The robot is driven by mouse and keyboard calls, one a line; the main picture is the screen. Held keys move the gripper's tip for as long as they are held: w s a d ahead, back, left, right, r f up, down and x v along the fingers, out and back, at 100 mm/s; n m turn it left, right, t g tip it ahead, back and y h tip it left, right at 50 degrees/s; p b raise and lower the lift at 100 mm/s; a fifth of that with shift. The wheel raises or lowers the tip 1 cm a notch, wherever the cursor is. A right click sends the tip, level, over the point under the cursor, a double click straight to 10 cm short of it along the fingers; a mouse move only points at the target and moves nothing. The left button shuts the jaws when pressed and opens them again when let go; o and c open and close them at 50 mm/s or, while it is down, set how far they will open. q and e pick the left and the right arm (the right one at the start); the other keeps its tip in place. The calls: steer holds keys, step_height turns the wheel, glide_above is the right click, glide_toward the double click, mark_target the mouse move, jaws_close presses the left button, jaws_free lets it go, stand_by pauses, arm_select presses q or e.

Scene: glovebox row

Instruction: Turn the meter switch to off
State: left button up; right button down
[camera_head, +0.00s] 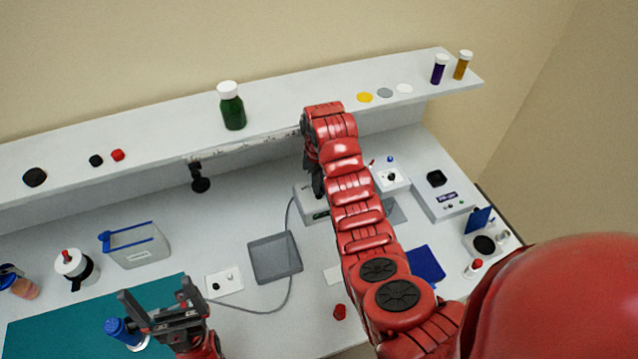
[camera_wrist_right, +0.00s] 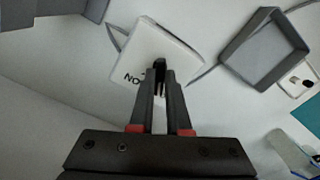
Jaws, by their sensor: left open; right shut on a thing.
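The meter is a white box (camera_head: 303,207) in the head view, behind my right arm, with a dark strip on its front. In the right wrist view the white box (camera_wrist_right: 165,45) lies under the fingers, and dark lettering shows beside them. My right gripper (camera_head: 318,190) reaches down onto the box. In the wrist view its fingers (camera_wrist_right: 159,82) are closed on a small dark piece, the switch, mostly hidden between them. My left gripper (camera_head: 157,292) is open above the teal mat, near a blue-capped bottle (camera_head: 122,330).
A grey square tray (camera_head: 275,258) and a small white plate (camera_head: 224,281) lie left of the meter, with a grey cable around them. Other devices (camera_head: 440,195) stand to the right. A shelf (camera_head: 180,128) with bottles and caps runs behind.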

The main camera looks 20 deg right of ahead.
steer(key=shift+n, duration=0.4)
steer(key=c, duration=0.9)
jaws_free()
step_height(320, 180, up, 7)
steer(key=p, duration=0.4)
steer(key=shift+f, duration=0.15)
steer(key=shift+r+p, duration=0.3)
steer(key=shift+r, duration=5.1)
steer(key=shift+s+f, duration=0.1)
